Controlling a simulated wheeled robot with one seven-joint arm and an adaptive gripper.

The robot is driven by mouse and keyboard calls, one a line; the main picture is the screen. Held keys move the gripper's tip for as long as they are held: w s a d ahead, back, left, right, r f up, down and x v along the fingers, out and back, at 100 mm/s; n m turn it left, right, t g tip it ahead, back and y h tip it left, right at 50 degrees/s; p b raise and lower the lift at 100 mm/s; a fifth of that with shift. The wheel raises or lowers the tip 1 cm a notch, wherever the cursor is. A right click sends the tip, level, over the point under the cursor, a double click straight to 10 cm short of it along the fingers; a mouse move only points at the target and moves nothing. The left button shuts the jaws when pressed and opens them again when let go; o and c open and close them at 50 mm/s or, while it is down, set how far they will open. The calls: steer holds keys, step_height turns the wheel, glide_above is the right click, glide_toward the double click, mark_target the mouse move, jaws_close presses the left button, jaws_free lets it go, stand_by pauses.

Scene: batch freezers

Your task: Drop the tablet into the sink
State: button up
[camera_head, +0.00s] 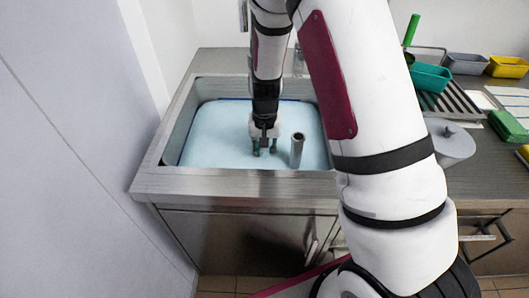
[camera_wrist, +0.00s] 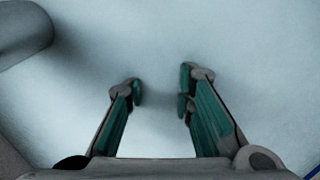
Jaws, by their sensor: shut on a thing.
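The sink (camera_head: 172,135) is a steel basin set in the counter, filled with pale blue liquid (camera_head: 215,130). My gripper (camera_head: 264,152) points down over the middle of the sink, close above the liquid. In the wrist view, its two teal-padded fingers (camera_wrist: 160,90) stand a little apart, holding the tablet. I cannot make out the tablet's shape between the fingertips against the pale background. A grey upright pipe (camera_head: 297,150) stands in the sink just right of my gripper; it shows at the upper left in the wrist view (camera_wrist: 22,35).
A wall panel (camera_head: 75,130) rises left of the sink. Right of my arm, a grey lidded container (camera_head: 450,145), a teal tub (camera_head: 430,77), a drain rack (camera_head: 452,103) and a green block (camera_head: 508,127) are on the counter. A faucet (camera_head: 298,60) is behind the sink.

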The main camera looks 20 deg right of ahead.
steer(key=shift+f, duration=0.35)
steer(key=shift+f+b, duration=0.2)
steer(key=shift+b, duration=0.15)
steer(key=o, duration=0.9)
steer(key=shift+o, duration=0.2)
